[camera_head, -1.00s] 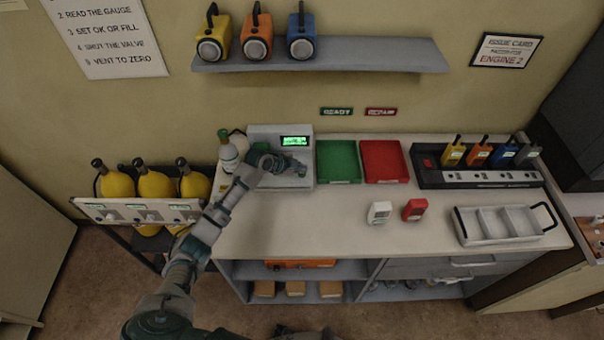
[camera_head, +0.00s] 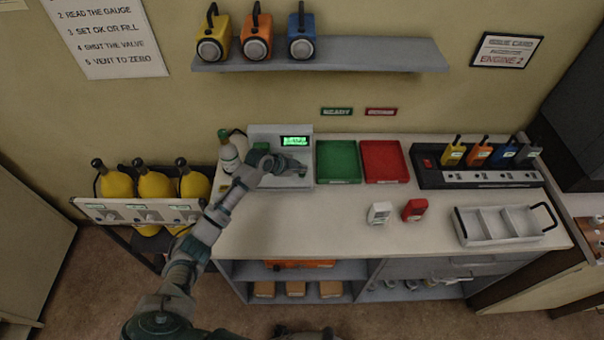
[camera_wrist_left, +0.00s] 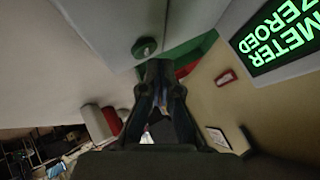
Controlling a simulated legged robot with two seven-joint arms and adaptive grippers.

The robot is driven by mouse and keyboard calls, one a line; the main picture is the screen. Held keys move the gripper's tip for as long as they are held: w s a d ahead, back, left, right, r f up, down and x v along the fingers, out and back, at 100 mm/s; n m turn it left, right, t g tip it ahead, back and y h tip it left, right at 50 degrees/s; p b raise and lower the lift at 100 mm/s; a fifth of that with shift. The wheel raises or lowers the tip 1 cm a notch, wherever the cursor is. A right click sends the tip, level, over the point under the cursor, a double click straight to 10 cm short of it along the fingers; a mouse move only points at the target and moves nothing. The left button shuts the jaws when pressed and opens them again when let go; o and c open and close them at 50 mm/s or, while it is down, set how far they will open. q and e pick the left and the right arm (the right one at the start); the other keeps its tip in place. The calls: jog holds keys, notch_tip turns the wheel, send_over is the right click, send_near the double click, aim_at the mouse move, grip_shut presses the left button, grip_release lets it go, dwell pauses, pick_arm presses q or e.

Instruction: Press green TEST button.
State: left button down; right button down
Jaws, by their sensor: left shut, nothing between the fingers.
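The grey meter unit (camera_head: 272,135) stands at the back left of the counter. Its lit green screen (camera_head: 295,141) shows text, which reads "METER ZEROED" in the left wrist view (camera_wrist_left: 283,36). My left gripper (camera_head: 302,170) is shut and empty over the unit's front. In the wrist view its fingertips (camera_wrist_left: 158,68) appear just beside the button; I cannot tell whether they touch it. My right gripper is not visible.
A white bottle (camera_head: 229,155) stands close left of the unit. A green tray (camera_head: 338,162) and a red tray (camera_head: 385,162) lie to its right. A white device (camera_head: 379,212) and a red one (camera_head: 414,210) stand mid-counter. The front left counter is clear.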

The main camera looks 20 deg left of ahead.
aim_at(301, 174)
pick_arm(q)
jog(key=shift+s+f, duration=0.1)
jog(key=shift+f, duration=0.55)
dwell(0.6)
jog(key=shift+r, duration=0.1)
jog(key=shift+r+p, duration=0.45)
jog(key=shift+r, duration=0.3)
notch_tip(301, 174, up, 5)
jog(key=p, duration=0.4)
jog(key=shift+r, duration=0.1)
dwell(0.3)
dwell(0.7)
